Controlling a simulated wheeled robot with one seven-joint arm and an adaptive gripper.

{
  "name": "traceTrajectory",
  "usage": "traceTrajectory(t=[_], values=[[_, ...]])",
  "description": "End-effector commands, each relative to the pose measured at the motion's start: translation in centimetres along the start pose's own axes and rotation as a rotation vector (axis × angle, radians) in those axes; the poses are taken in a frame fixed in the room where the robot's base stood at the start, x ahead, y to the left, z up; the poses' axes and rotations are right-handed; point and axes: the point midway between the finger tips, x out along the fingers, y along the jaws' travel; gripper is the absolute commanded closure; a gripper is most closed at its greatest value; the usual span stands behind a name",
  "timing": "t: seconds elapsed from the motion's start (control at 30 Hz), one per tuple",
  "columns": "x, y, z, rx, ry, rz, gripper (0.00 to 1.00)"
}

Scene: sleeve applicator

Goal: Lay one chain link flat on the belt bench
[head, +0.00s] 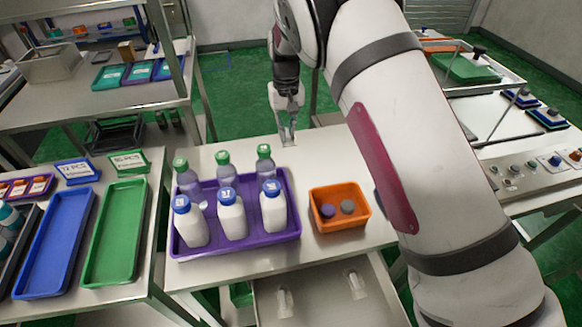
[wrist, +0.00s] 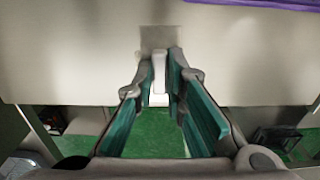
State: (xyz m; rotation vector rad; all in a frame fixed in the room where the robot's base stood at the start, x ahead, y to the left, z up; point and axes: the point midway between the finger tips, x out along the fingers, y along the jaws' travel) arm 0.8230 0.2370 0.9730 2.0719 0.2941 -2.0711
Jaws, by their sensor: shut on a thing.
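My gripper (head: 289,103) is over the far edge of the metal bench (head: 335,160). Its jaws are shut on a small pale grey piece (head: 288,136), seemingly the chain link, which sticks out past the fingertips. In the wrist view, the green-lined fingers (wrist: 160,72) close on this pale piece (wrist: 158,88), with a grey square part (wrist: 158,38) just beyond, against the bench top (wrist: 70,60). I cannot tell whether the piece touches the bench. Two pale pieces (head: 357,284) lie in the open drawer (head: 320,306) below; their kind is unclear.
A purple tray (head: 283,235) of bottles and an orange bin (head: 330,228) with two round pieces stand on the bench. Blue (head: 57,240) and green (head: 115,235) trays lie on the left table. A panel with knobs (head: 535,170) is at right. Bare bench top lies behind the bin.

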Motion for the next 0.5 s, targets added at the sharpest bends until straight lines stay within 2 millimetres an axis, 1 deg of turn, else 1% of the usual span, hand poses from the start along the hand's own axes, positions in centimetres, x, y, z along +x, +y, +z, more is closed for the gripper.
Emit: traceTrajectory(t=[0.03,0.1,0.2,0.43,0.5], values=[[1.1,0.0,0.1,0.0,-0.004,0.002,1.0],[2.5,0.1,0.1,-0.001,-0.005,0.003,1.0],[4.1,0.1,0.1,0.0,-0.004,0.002,1.0],[5.8,0.1,0.1,0.0,-0.002,0.001,1.0],[6.6,0.1,0.1,0.0,-0.003,0.002,1.0]])
